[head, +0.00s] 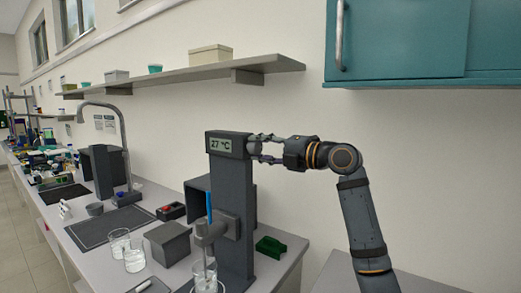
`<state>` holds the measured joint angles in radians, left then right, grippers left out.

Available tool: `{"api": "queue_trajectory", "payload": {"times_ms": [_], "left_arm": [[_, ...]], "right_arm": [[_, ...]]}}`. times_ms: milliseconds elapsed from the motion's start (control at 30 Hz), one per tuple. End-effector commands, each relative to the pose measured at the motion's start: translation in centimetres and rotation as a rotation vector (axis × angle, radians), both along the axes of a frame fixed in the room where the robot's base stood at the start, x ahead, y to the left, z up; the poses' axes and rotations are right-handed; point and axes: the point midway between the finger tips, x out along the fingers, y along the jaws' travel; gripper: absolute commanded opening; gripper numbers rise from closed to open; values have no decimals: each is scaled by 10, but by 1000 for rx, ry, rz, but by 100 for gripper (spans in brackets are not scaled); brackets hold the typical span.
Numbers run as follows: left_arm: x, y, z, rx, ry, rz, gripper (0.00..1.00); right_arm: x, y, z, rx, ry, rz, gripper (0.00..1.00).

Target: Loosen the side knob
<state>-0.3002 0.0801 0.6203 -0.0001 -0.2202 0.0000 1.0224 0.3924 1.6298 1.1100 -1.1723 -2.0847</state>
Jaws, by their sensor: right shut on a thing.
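The rig is a dark grey upright column (234,205) with a small display (222,144) reading 27 °C at its top. The side knob (254,146) is a grey round part on the right side of the column's head. My right gripper (262,148) comes in from the right and is shut on the side knob, one finger above it and one below. The fingers partly cover the knob. My left gripper is not in view.
A glass beaker (205,276) stands at the column's foot under a clamp with a blue rod (209,206). Two more glasses (133,258), a grey box (169,243) and a green part (271,247) sit nearby. A shelf (190,76) and teal cabinet (420,40) hang above.

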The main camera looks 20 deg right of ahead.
Motion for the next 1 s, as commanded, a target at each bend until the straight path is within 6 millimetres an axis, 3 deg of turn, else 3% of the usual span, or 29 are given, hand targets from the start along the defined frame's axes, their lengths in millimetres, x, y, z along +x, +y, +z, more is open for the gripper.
{"api": "queue_trajectory", "payload": {"times_ms": [67, 100, 267, 667, 1000], "left_arm": [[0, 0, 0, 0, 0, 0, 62], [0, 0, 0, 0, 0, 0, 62], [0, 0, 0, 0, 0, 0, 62], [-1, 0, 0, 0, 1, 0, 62], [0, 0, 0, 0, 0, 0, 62]], "right_arm": [[0, 0, -2, -3, 3, 1, 7], [0, 0, -2, -3, 3, 1, 40], [0, 0, -1, -1, 3, 0, 62], [-6, -7, -1, -1, 0, -4, 62], [-63, -53, -2, -8, 3, -9, 62]]}}
